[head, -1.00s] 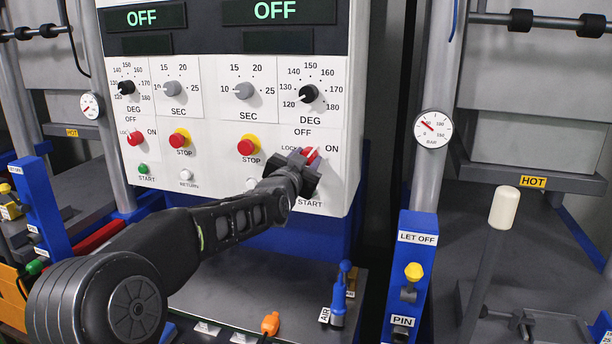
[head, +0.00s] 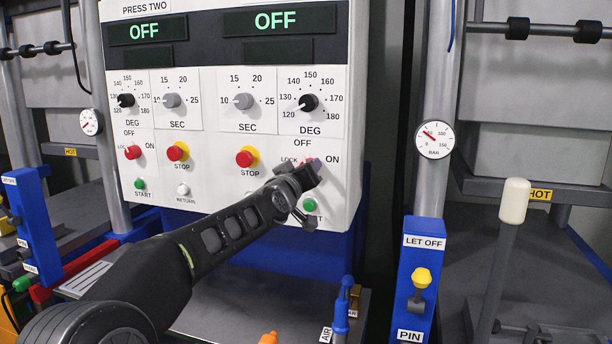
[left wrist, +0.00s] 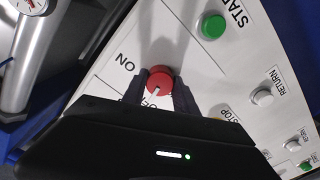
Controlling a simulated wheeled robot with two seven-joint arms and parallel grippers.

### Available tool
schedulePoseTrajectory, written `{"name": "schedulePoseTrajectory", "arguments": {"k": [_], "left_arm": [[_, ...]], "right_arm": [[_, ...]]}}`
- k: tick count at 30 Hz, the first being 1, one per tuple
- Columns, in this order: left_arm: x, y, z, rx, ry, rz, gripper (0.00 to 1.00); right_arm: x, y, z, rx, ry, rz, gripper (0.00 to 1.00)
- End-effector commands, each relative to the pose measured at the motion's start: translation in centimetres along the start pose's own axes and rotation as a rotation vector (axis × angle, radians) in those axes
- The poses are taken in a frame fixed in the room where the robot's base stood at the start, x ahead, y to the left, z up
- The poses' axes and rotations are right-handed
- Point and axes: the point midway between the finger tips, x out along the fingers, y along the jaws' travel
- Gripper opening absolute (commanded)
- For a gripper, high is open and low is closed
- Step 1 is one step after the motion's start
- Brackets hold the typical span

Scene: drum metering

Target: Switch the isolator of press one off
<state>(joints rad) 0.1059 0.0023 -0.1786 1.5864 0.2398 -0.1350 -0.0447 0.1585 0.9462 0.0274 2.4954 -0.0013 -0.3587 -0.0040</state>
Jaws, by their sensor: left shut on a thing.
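The red isolator knob (head: 308,161) on the right half of the control panel (head: 215,215) is mostly hidden behind my left gripper (head: 312,172) in the head view. In the left wrist view the knob (left wrist: 160,76) sits between the two dark fingers of my left gripper (left wrist: 166,90), which is shut on it. Its white pointer mark is directed toward the partly hidden OFF label. The ON label lies to one side. A second red isolator knob (head: 132,152) is on the panel's left half, headed PRESS TWO. The right half's heading is not visible. My right gripper is not in view.
A green START button (head: 310,204) lies just below the gripper, and a red STOP button (head: 246,157) on yellow is to its left. A blue LET OFF post (head: 415,270) with a yellow knob and a pressure gauge (head: 434,139) stand to the right.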

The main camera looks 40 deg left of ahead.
Motion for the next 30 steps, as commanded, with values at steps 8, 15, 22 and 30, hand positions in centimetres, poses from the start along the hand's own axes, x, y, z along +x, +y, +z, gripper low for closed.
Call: {"name": "schedulePoseTrajectory", "arguments": {"k": [8, 15, 22, 30], "left_arm": [[0.02, -0.05, 0.11, -0.089, -0.002, -0.001, 0.0], [0.02, -0.03, 0.09, -0.102, -0.002, -0.001, 0.0], [0.02, -0.04, 0.08, -0.101, -0.002, -0.001, 0.37], [0.01, -0.02, 0.04, -0.1, -0.001, 0.0, 0.56]], "right_arm": [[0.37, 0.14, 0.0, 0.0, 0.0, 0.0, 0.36], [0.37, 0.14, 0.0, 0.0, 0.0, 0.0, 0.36], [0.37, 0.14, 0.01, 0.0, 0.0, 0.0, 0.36], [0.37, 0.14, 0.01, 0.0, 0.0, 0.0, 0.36]]}}
